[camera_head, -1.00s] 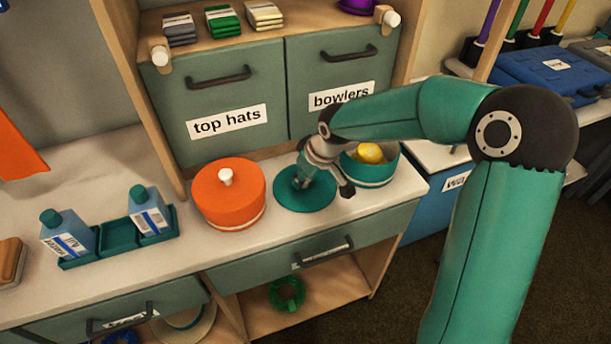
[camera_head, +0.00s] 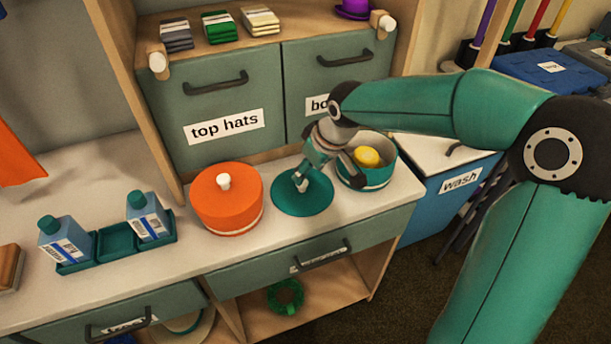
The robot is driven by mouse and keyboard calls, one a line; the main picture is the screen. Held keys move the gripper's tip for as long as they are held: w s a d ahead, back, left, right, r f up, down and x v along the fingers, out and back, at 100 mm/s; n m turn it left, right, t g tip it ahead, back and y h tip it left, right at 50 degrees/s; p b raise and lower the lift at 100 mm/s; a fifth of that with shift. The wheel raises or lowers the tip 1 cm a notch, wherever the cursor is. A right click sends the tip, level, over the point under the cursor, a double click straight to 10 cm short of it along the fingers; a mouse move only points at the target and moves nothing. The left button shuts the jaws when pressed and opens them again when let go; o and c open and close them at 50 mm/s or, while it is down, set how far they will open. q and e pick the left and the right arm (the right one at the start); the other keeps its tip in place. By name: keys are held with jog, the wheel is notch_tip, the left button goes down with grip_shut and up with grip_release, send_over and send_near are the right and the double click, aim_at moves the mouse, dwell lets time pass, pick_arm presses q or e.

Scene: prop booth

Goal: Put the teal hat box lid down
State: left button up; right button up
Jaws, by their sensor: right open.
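The teal hat box lid (camera_head: 303,201) lies flat on the white counter, between the orange hat box and the teal hat box. The teal hat box (camera_head: 377,181) stands uncovered to its right, with a yellow item (camera_head: 367,157) inside. My right gripper (camera_head: 315,183) is just above the lid with its fingers apart, pointing down. One finger is over the lid's middle and the other is by the near side of the teal box. The fingers hide part of the lid, and its knob does not show clearly. My left gripper is not in view.
The orange hat box (camera_head: 227,201) with a white knob stands close to the left of the lid. A blue "wash" bin (camera_head: 450,194) is at right.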

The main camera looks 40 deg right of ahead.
jog(key=v, duration=0.5)
jog(key=shift+s+r, duration=0.15)
jog(key=shift+r, duration=0.1)
